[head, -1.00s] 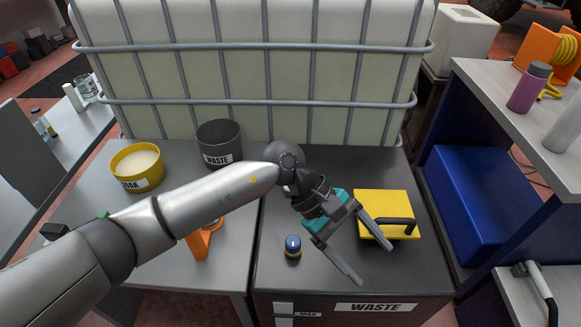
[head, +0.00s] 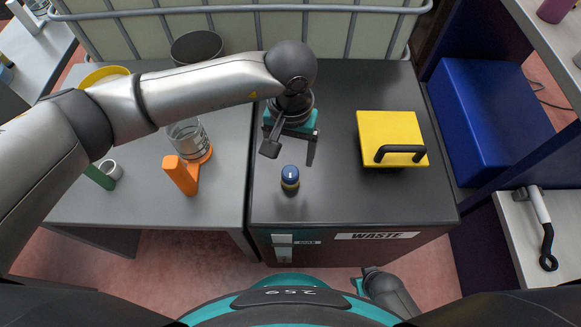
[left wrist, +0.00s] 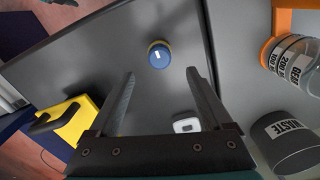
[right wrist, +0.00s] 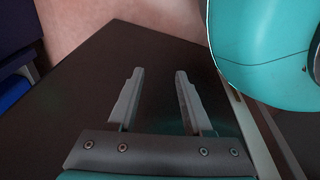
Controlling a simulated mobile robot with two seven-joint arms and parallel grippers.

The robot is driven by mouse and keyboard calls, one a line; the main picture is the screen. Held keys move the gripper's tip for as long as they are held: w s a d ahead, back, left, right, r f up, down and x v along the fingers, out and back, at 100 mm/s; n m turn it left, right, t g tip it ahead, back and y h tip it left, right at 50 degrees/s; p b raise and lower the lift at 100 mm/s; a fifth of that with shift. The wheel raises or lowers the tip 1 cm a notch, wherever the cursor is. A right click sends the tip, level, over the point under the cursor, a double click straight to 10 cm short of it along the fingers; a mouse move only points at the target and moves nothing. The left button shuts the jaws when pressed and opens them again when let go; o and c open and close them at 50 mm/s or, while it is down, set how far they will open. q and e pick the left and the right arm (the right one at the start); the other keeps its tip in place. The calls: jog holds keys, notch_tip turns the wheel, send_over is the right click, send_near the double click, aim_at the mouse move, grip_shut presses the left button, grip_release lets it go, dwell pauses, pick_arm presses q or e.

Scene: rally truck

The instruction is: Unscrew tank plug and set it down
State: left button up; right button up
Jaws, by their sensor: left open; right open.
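The tank plug, a round blue cap with a yellowish lower rim (head: 290,178), stands on top of the dark tank labelled WASTE (head: 335,205). In the left wrist view the plug (left wrist: 159,54) lies beyond the fingertips, roughly in line with the gap between them. My left gripper (head: 291,154) is open and empty, just behind the plug, with its fingers pointing down and not around it. My right gripper (right wrist: 160,72) is open and empty over a dark surface. In the head view only part of it shows, low by my base.
A yellow block with a black handle (head: 390,138) sits right of the plug. On the left table are an orange-handled holder (head: 180,175), a clear jug (head: 188,138) and a grey waste bucket (head: 195,46). A caged white tank (head: 330,35) stands behind.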

aim_at(289, 171)
pick_arm(q)
notch_tip(289, 171, down, 5)
jog(key=shift+f+b, duration=0.15)
jog(key=shift+b, duration=0.5)
jog(key=shift+f+b, duration=0.3)
jog(key=shift+f, duration=0.8)
pick_arm(e)
jog(key=shift+w+a+r, duration=0.6)
jog(key=shift+w+r, duration=0.15)
jog(key=shift+w+a+r, duration=0.6)
jog(key=shift+w+r, duration=0.15)
pick_arm(q)
grip_shut()
jog(key=n, duration=0.5)
jog(key=shift+n, duration=0.4)
jog(key=n, duration=0.6)
jog(key=shift+a, duration=0.1)
